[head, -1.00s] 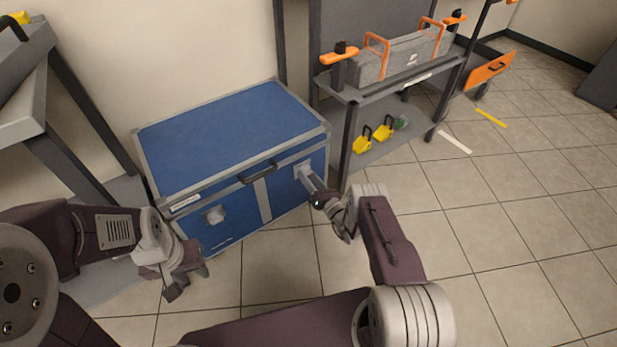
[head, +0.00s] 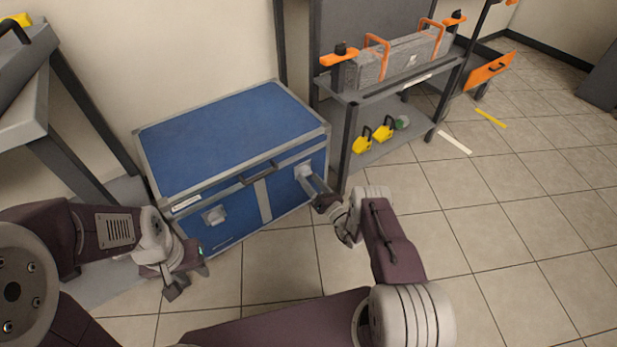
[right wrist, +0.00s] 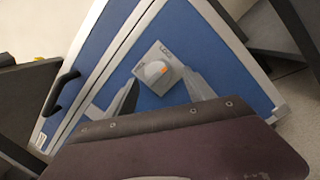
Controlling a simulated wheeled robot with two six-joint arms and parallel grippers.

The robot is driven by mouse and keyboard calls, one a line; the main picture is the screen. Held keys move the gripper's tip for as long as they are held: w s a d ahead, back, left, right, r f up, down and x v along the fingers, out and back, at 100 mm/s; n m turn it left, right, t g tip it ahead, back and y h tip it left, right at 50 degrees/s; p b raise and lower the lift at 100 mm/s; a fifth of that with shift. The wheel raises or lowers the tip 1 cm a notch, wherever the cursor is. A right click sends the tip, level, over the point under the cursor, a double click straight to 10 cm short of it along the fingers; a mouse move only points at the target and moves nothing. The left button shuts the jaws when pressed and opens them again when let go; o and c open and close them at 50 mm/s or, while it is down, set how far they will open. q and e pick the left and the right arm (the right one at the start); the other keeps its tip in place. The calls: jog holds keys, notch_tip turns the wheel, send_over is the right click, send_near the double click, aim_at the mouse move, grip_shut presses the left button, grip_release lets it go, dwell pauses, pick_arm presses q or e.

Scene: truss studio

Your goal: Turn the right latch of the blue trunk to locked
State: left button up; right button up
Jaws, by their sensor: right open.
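The blue trunk (head: 225,135) has silver edges and stands closed on the floor against the wall. Its right latch (head: 302,170) is on the front face at the right. The left latch (head: 214,215) is on the front at the left. My left gripper (head: 188,282) is open and empty, low in front of the trunk's left side.
A dark handle (head: 259,174) sits on the trunk's front. A grey shelf (head: 385,150) with yellow padlocks (head: 384,132) stands close to the trunk's right side. A grey table (head: 25,105) is at the left.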

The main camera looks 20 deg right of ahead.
jog(key=r+p+v, duration=0.1)
jog(key=p+v, duration=0.2)
jog(key=v, duration=0.4)
jog(key=shift+s+f, duration=0.4)
jog(key=shift+f, duration=0.05)
jog(key=shift+d, duration=0.1)
